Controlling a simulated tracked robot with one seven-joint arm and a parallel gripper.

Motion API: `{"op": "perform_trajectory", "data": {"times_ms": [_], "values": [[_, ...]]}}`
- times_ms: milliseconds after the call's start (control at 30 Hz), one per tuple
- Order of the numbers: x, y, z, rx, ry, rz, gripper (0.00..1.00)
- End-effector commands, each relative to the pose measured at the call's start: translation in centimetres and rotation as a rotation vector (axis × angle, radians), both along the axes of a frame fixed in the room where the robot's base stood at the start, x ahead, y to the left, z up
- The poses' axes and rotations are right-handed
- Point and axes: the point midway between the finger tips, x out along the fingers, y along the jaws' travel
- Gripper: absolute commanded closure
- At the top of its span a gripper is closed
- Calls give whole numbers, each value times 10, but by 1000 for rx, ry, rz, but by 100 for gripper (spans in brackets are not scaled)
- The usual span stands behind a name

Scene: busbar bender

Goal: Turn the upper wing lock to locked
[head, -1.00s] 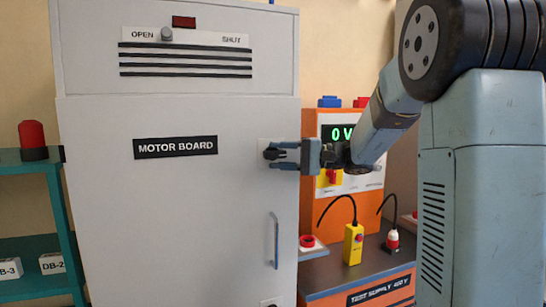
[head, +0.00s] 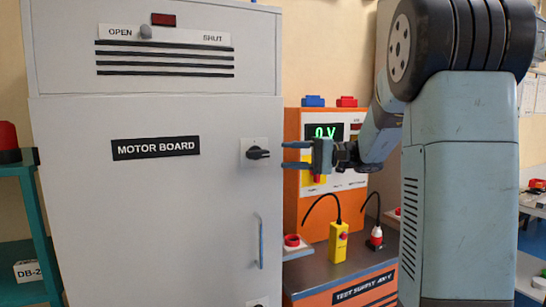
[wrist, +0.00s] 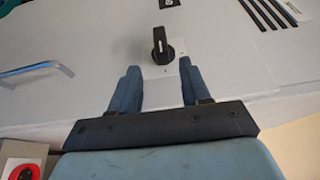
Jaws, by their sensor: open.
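The upper wing lock (head: 257,153) is a black wing knob on a pale square plate, near the right edge of the grey cabinet door. A lower plate (head: 258,302) shows partly at the bottom edge of the head view.
The MOTOR BOARD cabinet (head: 160,215) has a vertical door handle (head: 258,240) below the knob. An orange test supply bench (head: 350,280) stands to the right, with a yellow pendant (head: 339,242) on it. A teal shelf (head: 50,230) is at left.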

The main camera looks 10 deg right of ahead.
Motion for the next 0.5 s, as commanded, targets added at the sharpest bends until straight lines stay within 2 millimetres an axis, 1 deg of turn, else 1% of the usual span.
{"op": "perform_trajectory", "data": {"times_ms": [33, 200, 300, 500], "values": [[-2, -11, 0, 0, 0, -4, 53], [-8, -39, -2, 0, 2, -4, 53], [-10, -50, -2, 0, 2, -3, 53], [-13, -60, -2, -1, 1, -2, 53]]}}
